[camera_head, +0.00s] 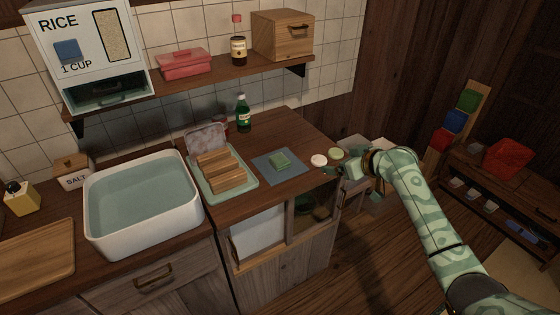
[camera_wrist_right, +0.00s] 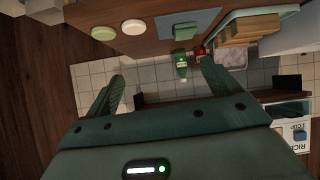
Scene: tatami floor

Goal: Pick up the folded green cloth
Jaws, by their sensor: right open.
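The folded green cloth (camera_head: 279,161) lies on a flat blue-grey mat (camera_head: 291,178) on the wooden counter. It also shows at the top of the right wrist view (camera_wrist_right: 184,31), which sees the scene upside down. My right gripper (camera_head: 335,171) is just off the counter's right end, to the right of the cloth and apart from it. In the right wrist view its two fingers (camera_wrist_right: 163,70) are spread with nothing between them. My left gripper is not in view.
A white disc (camera_head: 319,160) and a pale green disc (camera_head: 336,154) lie between the cloth and my right gripper. Left of the mat is a tray (camera_head: 246,189) with wooden blocks. A green bottle (camera_head: 243,115) stands behind. A shelf (camera_head: 200,84) runs above.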

